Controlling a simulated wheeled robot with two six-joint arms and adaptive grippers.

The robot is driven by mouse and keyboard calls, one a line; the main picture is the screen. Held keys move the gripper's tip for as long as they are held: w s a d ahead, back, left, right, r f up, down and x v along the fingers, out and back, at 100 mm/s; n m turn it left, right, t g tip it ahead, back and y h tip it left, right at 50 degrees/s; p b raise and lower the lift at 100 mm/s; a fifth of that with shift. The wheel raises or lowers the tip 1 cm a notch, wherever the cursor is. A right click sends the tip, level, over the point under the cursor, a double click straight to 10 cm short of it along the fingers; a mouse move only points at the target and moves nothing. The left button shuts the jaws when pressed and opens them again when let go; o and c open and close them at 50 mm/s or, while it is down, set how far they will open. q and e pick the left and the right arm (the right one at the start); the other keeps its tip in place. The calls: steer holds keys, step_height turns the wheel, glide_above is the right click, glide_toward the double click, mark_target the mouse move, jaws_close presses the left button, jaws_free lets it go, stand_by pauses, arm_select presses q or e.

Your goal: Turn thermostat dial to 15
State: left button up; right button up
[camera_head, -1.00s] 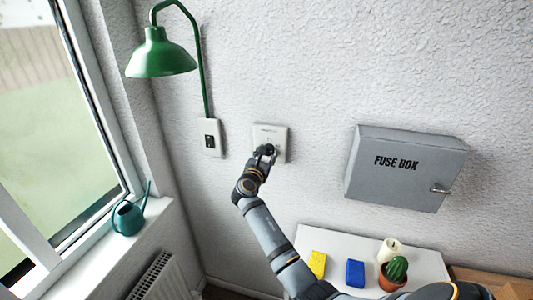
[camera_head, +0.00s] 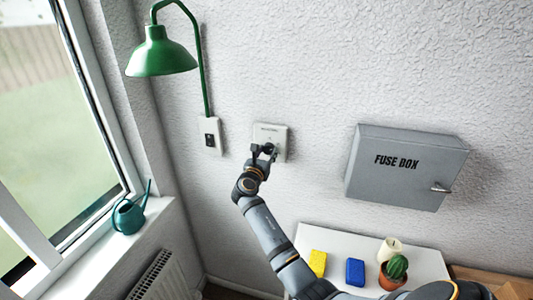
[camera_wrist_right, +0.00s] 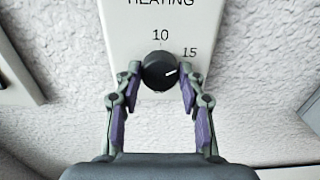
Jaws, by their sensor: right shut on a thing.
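The thermostat is a white wall plate (camera_head: 270,130) marked HEATING, and it also fills the top of the right wrist view (camera_wrist_right: 205,35). Its round black dial (camera_wrist_right: 160,71) shows there, below the numbers 10 and 15. My left gripper is not in view.
A green lamp (camera_head: 160,55) hangs left of the plate above a wall switch (camera_head: 209,137). A grey fuse box (camera_head: 405,168) is at right. A white surface (camera_head: 312,238) below holds a yellow block, a blue block, a candle and a cactus. A watering can (camera_head: 128,216) stands on the windowsill.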

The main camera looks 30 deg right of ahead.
steer(key=o, duration=1.2)
steer(key=shift+c, duration=0.2)
steer(key=shift+s+a+f, duration=0.1)
steer(key=shift+s+a, duration=0.1)
steer(key=shift+a, duration=0.1)
steer(key=v, duration=0.7)
steer(key=shift+d, duration=0.25)
